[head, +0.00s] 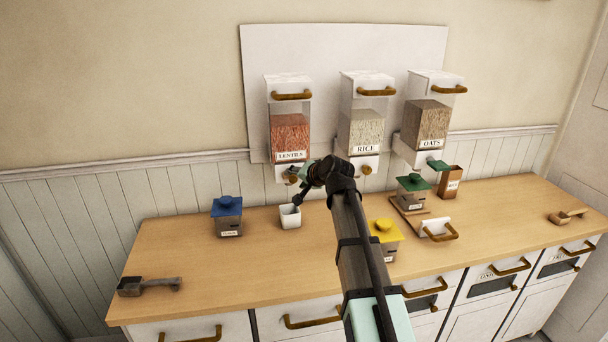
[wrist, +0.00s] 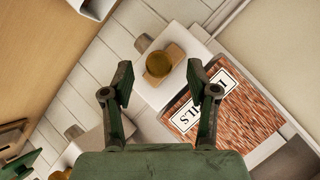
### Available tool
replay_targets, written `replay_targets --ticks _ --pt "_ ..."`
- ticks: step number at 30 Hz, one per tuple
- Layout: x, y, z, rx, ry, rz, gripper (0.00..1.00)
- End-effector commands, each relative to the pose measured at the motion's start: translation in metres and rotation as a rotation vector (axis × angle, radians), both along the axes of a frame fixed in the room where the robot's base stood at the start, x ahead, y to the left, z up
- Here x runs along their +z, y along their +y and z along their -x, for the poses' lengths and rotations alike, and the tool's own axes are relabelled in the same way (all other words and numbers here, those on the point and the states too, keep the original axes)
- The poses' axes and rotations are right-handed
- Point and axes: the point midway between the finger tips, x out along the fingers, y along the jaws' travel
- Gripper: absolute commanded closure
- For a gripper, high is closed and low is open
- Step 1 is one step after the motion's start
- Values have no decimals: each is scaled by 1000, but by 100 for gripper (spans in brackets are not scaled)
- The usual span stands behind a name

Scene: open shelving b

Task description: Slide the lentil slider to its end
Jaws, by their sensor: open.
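The lentil dispenser (head: 290,132) hangs on the white wall panel, with reddish lentils behind its LENTILS label. In the wrist view its label and lentils (wrist: 248,105) lie at the right. The lentil slider (wrist: 158,64) shows there as a round brass knob on a tan block, set on the dispenser's white lower part. My gripper (wrist: 160,72) is open and empty, with the knob seen between and just beyond its fingertips. I cannot tell whether they touch it. In the head view my gripper (head: 303,177) is right below the lentil label and mostly hides the slider.
A white cup (head: 290,217) stands on the wooden counter (head: 190,265) below. A blue-lidded jar (head: 227,216) is to its left. Rice (head: 361,130) and oats (head: 425,122) dispensers hang to the right. Yellow-lidded (head: 384,240) and green-lidded (head: 412,192) jars stand below them.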

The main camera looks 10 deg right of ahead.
Motion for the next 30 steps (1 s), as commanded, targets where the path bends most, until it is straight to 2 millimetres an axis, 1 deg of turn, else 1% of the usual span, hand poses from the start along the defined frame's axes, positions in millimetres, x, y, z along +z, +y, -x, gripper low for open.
replay_targets --ticks 1,4,14,15,17,18,20,30 --pt "-1 2 -5 1 1 0 41" --pt "-5 3 -9 1 1 0 41" --pt "-7 4 -10 0 0 0 41" --pt "-7 4 -11 0 0 0 45" --pt "-7 4 -11 0 0 0 66" --pt "-7 4 -10 0 0 0 80" --pt "-7 4 -10 0 0 0 100" --pt "-8 4 -7 -1 1 1 100"
